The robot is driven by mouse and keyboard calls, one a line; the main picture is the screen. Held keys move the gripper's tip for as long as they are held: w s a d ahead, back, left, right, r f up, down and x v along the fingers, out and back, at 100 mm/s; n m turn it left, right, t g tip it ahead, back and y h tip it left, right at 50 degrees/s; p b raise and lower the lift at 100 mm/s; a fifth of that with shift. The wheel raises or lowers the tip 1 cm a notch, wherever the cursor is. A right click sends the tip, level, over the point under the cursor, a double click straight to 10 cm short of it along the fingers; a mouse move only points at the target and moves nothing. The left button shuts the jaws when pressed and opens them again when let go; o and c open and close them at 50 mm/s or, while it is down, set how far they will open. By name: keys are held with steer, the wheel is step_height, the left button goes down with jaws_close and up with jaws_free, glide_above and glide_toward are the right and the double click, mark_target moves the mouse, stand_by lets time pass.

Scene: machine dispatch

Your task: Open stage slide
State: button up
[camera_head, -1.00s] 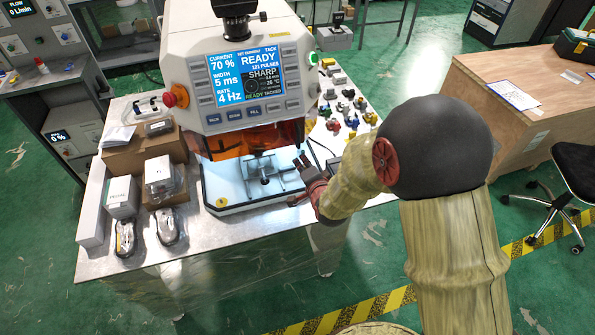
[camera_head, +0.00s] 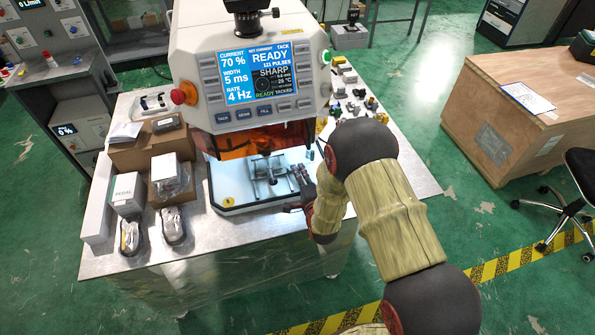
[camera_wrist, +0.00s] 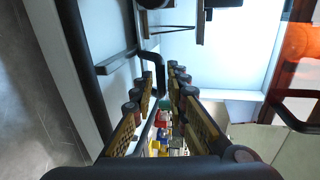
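The stage slide is a metal fixture with thin bars and a dark centre on the white floor of the machine's chamber (camera_head: 240,193). Its metal plate (camera_head: 268,183) shows in the head view. My gripper (camera_head: 302,178) is at the chamber's right front edge, just right of the stage. In the wrist view my gripper (camera_wrist: 166,80) has its two fingers apart, with a narrow gap between them. A black bent handle (camera_wrist: 154,62) reaches down to the fingertips and its end lies between or just behind them. I cannot tell whether they touch it.
The machine's screen (camera_head: 258,75) reads READY. An orange shield (camera_head: 255,143) hangs above the chamber. Boxes (camera_head: 165,175) and bagged items crowd the table's left side. Small coloured parts (camera_head: 350,100) lie behind my arm. The table's right front (camera_head: 415,180) is bare.

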steer(key=shift+x, duration=0.8)
steer(key=shift+s+f, duration=0.1)
jaws_close()
